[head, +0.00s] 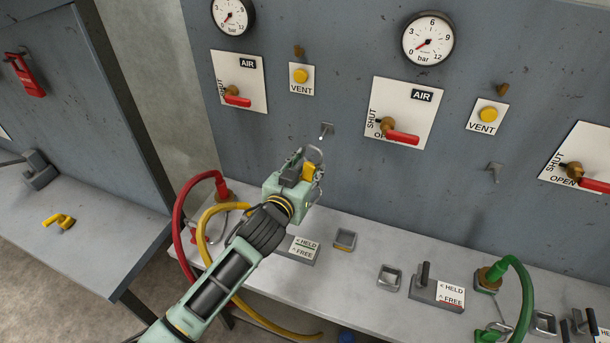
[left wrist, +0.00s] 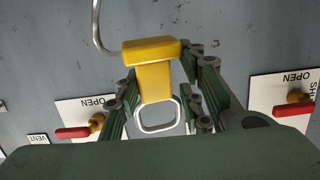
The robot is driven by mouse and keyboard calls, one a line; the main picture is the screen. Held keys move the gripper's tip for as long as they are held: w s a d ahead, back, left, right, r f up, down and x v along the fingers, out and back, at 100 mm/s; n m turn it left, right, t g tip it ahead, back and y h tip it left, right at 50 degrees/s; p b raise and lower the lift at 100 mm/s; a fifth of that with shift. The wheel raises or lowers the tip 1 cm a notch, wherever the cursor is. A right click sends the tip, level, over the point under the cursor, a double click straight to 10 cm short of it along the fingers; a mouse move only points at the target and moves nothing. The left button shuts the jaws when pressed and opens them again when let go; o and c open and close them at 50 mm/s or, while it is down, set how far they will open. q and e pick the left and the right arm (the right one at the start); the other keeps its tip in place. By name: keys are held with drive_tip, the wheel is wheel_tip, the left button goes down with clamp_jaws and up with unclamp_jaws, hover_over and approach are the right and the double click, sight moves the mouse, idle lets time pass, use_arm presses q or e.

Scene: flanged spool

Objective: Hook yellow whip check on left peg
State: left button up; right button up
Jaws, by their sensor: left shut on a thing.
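The yellow whip check (head: 308,172) is in my left gripper (head: 304,168), which is shut on its yellow T-shaped grip. In the left wrist view, the whip check (left wrist: 155,75) sits between the two fingers. A bent wire runs up from its top left and a metal ring shows below it. The left peg (head: 327,130) is a small grey peg on the panel. In the head view the wire loop at the gripper's tip appears just below the peg and apart from it; their depth gap is hard to judge. The peg is not clear in the left wrist view. My right gripper is not in view.
Another grey peg (head: 494,171) is farther right. Red-handled valves (head: 402,137) and yellow vent buttons (head: 300,76) stand out from the panel. A red hose (head: 178,225) and yellow hose (head: 204,235) curve beside my left arm. The grey bench (head: 345,275) holds small square sockets and blocks.

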use_arm(q)
drive_tip(key=shift+b+x, duration=0.55)
drive_tip(key=shift+x, duration=0.6)
drive_tip(key=shift+r+b+x, duration=0.2)
drive_tip(key=shift+b+x, duration=0.45)
drive_tip(key=shift+x, duration=0.45)
drive_tip(key=shift+r+b+x, duration=0.25)
drive_tip(key=shift+b+x, duration=0.4)
drive_tip(key=shift+x, duration=0.45)
drive_tip(key=shift+b+x, duration=0.45)
drive_tip(key=shift+x, duration=0.4)
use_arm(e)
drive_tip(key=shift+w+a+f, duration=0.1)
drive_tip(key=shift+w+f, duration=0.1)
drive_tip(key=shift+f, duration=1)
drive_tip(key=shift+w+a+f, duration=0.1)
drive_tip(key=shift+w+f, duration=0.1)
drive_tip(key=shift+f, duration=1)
use_arm(q)
drive_tip(key=shift+a+f, duration=0.1)
drive_tip(key=shift+f, duration=0.05)
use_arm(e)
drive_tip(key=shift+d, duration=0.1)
use_arm(q)
drive_tip(key=o, duration=1.1)
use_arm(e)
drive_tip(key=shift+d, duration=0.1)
use_arm(q)
drive_tip(key=shift+o, duration=0.2)
